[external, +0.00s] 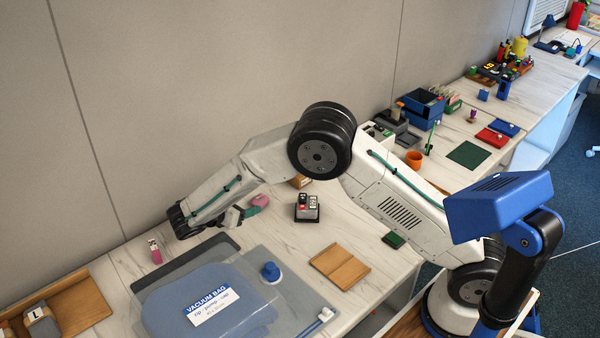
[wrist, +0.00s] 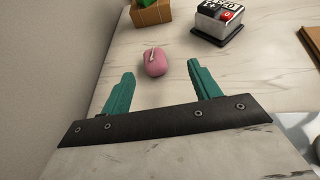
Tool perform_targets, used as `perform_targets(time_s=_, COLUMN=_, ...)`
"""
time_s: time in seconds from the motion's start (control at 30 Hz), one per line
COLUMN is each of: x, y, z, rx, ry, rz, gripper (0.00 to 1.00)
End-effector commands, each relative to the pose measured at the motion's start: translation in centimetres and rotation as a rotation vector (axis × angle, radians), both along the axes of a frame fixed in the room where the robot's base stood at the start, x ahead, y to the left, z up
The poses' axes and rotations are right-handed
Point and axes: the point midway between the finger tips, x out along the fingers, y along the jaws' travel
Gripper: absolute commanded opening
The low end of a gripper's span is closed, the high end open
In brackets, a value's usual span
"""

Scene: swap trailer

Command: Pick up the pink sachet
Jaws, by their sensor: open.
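The pink sachet (wrist: 155,62) lies on the pale marble-patterned worktop in the wrist view, with a small light mark on its top. It also shows as a pink shape (external: 259,201) beside my gripper in the external view. My gripper (wrist: 158,82) has its two teal fingers spread apart and empty. The sachet lies just beyond the fingertips, roughly between their lines and nearer the left finger. It appears apart from both fingers. In the external view my gripper (external: 245,212) is low over the worktop, partly hidden by my own wrist.
The wall (wrist: 50,60) rises close on the left. A vacuum bag (external: 205,295) and a wooden board (external: 340,267) lie nearby.

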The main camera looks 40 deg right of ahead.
Motion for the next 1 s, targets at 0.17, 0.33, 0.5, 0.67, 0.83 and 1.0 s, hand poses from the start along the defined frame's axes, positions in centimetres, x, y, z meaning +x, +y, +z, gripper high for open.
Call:
perform_targets(time_s=0.17, x=0.7, y=1.0, z=-1.9, rx=-0.041, ry=0.025, rz=0.045, gripper=0.62)
perform_targets(time_s=0.33, x=1.0, y=-0.6, z=-2.6, rx=-0.041, ry=0.026, rz=0.045, gripper=0.62)
perform_targets(time_s=0.5, x=1.3, y=-1.8, z=-3.2, rx=-0.041, ry=0.025, rz=0.045, gripper=0.62)
perform_targets(time_s=0.67, x=2.0, y=-3.9, z=-4.2, rx=-0.041, ry=0.025, rz=0.043, gripper=0.62)
perform_targets(time_s=0.83, x=2.3, y=-5.6, z=-4.9, rx=-0.04, ry=0.023, rz=0.046, gripper=0.62)
perform_targets(time_s=1.0, x=2.4, y=-5.6, z=-4.9, rx=-0.039, ry=0.022, rz=0.047, gripper=0.62)
